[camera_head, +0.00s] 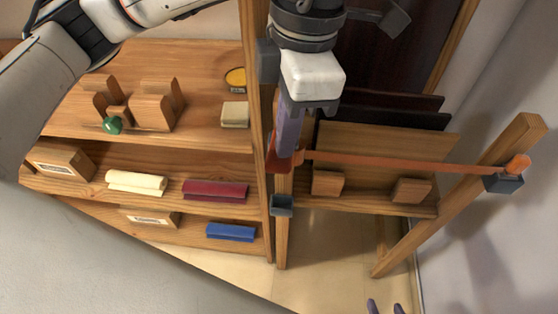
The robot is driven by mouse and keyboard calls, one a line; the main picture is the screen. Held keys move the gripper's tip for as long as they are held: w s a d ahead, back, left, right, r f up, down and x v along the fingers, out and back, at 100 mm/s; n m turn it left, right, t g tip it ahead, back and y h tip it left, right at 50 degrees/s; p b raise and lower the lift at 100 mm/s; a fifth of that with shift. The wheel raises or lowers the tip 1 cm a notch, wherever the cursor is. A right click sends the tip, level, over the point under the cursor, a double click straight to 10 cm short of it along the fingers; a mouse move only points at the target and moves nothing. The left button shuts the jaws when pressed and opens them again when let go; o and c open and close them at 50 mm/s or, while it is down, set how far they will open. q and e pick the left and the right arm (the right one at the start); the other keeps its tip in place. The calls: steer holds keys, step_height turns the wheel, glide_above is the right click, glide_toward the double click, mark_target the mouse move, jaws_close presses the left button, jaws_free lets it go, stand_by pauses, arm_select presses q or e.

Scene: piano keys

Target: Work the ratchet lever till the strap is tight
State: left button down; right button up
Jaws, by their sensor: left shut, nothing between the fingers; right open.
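An orange strap (405,162) runs across the wooden frame, from the post by my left gripper to a dark grey block (503,184) on the slanted right post. An orange piece (518,166) sits on that block. A red-orange part (279,162) shows at the strap's left end, partly hidden by my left gripper; I cannot tell whether it is the ratchet lever. My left gripper (287,152) points down there, shut and empty; contact is unclear. Only the fingertips of my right gripper (385,307) show at the bottom edge, apart and empty, well below the strap.
Shelves on the left hold wooden holders (155,105), a green knob (112,125), cream (137,183), maroon (215,190) and blue (231,232) rolls. A grey block (282,206) is on the left post. Wooden blocks (327,183) sit below the strap. Floor in front is clear.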

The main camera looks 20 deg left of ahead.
arm_select(q)
steer(key=shift+f, duration=0.2)
arm_select(e)
steer(key=shift+a+r, duration=0.15)
steer(key=shift+r, duration=0.05)
arm_select(q)
step_height(320, 180, down, 4)
steer(key=b, duration=0.4)
steer(key=shift+f, duration=0.2)
steer(key=shift+r, duration=0.35)
steer(key=shift+w+d+r+p, duration=0.15)
steer(key=shift+w+d+r, duration=0.1)
steer(key=shift+w+d, duration=0.3)
steer(key=shift+w+d+r+p, duration=0.2)
steer(key=shift+w+d, duration=0.1)
steer(key=shift+d, duration=0.35)
arm_select(e)
step_height(320, 180, down, 4)
steer(key=shift+r, duration=0.2)
arm_select(q)
step_height(320, 180, up, 10)
steer(key=p, duration=0.1)
steer(key=shift+w+d+r, duration=0.15)
steer(key=shift+w+d, duration=0.15)
steer(key=shift+d, duration=0.15)
arm_select(e)
steer(key=shift+a+r, duration=0.2)
steer(key=shift+r, duration=0.6)
